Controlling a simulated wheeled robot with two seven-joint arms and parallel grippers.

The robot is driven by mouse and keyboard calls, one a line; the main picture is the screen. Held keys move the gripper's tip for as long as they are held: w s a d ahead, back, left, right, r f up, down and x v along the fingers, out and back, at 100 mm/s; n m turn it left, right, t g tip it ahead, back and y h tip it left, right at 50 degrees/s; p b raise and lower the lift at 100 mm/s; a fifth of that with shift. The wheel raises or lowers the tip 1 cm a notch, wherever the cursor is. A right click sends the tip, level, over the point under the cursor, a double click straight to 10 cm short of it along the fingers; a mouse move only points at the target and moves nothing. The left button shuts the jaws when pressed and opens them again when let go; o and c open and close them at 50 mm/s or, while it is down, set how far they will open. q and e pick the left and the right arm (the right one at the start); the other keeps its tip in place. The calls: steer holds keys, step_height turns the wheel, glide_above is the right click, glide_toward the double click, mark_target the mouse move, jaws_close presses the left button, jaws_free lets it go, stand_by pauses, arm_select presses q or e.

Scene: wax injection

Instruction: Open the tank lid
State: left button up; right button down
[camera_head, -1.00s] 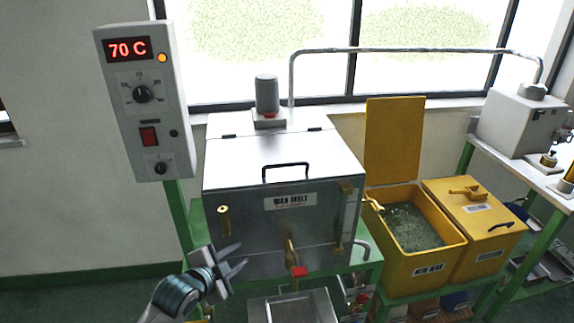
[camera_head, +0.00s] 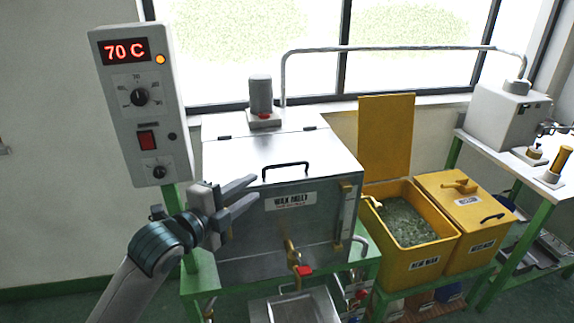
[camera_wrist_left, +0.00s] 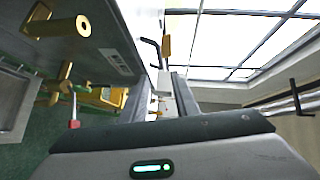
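The wax melt tank is a metal box (camera_head: 245,230) on a green stand in the middle of the head view. Its flat lid (camera_head: 240,155) is closed, with a black bar handle (camera_head: 287,166) near the front edge. My left gripper (camera_head: 257,190) is open and empty, in front of the tank's upper left front, a little below and left of the handle. It hides part of the tank front. In the left wrist view, the open fingers (camera_wrist_left: 160,95) point along the tank front (camera_wrist_left: 105,35), and the black handle (camera_wrist_left: 150,44) shows beyond them. My right gripper is not in view.
A control box (camera_head: 138,115) reading 70 C stands left of the tank. A motor (camera_head: 261,95) sits at the lid's rear. A brass tap (camera_head: 293,254) juts from the tank front above a metal tray. Yellow wax bins (camera_head: 412,262) stand right, one open.

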mark_target(286, 166)
arm_select(q)
steer(key=p+x, duration=0.4)
steer(key=x, duration=1.1)
steer(key=shift+r, duration=0.1)
steer(key=shift+x, duration=0.9)
jaws_close()
